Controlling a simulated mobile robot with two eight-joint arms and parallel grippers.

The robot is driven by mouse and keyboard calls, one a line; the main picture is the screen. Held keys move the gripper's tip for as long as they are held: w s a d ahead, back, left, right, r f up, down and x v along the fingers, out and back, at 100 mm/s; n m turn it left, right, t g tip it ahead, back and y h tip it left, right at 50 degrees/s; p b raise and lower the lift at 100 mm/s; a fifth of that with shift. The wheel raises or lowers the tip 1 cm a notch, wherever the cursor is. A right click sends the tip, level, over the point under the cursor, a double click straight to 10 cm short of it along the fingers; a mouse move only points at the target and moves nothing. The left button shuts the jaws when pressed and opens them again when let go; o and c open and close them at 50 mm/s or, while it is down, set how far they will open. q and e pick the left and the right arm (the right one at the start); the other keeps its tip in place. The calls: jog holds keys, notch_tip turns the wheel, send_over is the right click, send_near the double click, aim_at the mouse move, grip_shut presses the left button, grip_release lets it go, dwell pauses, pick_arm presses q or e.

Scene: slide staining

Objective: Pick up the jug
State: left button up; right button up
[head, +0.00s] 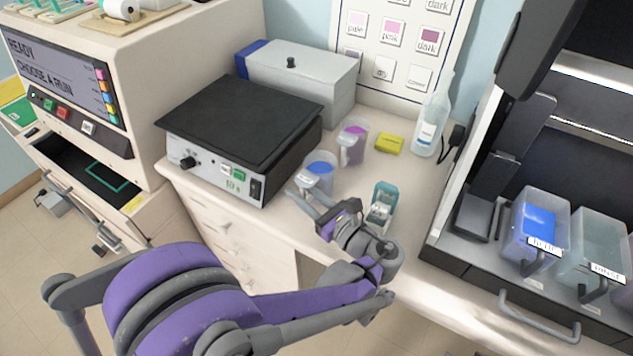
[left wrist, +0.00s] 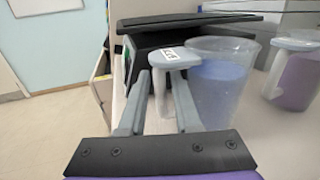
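A clear jug with blue liquid (head: 320,178) stands upright on the bench in front of the black-topped device. It also shows close up in the left wrist view (left wrist: 218,90), with its pale, labelled handle facing me. My left gripper (head: 298,188) is open at this jug. In the left wrist view its two fingers (left wrist: 162,82) lie either side of the handle, with gaps visible; contact cannot be told. A second jug with purple liquid (head: 352,146) stands just behind, and shows at the right of the left wrist view (left wrist: 296,80). My right gripper is not in view.
The black-topped device (head: 240,125) is close on the left. A small teal-and-white open box (head: 382,205) sits right of my gripper. A yellow block (head: 389,144) and a squeeze bottle (head: 430,125) stand behind. Lidless bins (head: 538,225) are far right.

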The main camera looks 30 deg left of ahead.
pick_arm(q)
grip_shut()
dwell(1.4)
